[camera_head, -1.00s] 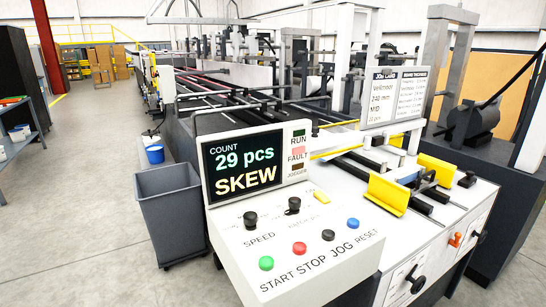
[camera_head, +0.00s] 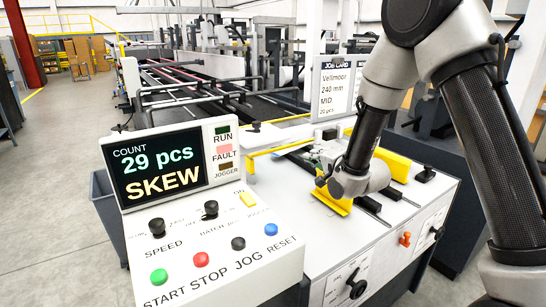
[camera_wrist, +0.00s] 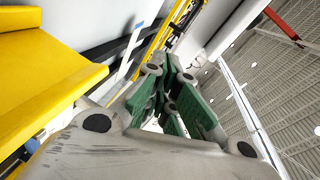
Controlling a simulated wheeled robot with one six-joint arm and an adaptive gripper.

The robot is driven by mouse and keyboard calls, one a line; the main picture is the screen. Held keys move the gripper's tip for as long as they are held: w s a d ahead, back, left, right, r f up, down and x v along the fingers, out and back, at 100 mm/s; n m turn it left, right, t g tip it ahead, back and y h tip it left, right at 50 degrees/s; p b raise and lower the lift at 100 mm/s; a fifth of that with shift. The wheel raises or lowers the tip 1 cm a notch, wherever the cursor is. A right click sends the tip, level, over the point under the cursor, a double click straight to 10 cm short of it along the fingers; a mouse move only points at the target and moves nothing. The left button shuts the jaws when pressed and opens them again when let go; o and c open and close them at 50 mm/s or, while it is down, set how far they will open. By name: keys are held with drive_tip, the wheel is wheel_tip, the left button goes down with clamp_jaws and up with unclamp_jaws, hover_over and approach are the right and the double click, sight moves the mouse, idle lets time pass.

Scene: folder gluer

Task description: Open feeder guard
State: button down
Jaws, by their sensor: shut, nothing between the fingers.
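A thin yellow bar (camera_head: 280,150), which looks like the feeder guard, runs across the feeder behind the control panel, with one end bent down at the left. In the wrist view a yellow rail (camera_wrist: 180,22) shows beyond my fingertips. My gripper (camera_head: 322,152) is over the feeder table, between the bar and the yellow side plates, partly hidden by my wrist. In the wrist view my gripper (camera_wrist: 171,78) has its green-padded fingers together with nothing held. The rail appears close beyond the tips; I cannot tell whether they touch.
A yellow side plate (camera_head: 332,203) stands below my wrist and another (camera_head: 396,165) lies to its right. The control panel (camera_head: 210,235) reads 29 pcs, SKEW. The job card board (camera_head: 335,80) stands behind my arm. A grey bin (camera_head: 103,205) and open floor are at left.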

sight(269, 152)
drive_tip(key=s+a+f+m+t+y, duration=0.1)
drive_tip(key=s+a+f+m+y, duration=0.15)
drive_tip(key=a+f, duration=0.3)
drive_tip(key=shift+n, duration=0.35)
drive_tip(key=x, duration=0.9)
drive_tip(key=r+x, duration=0.1)
drive_tip(key=x, duration=0.4)
drive_tip(key=shift+w, duration=0.4)
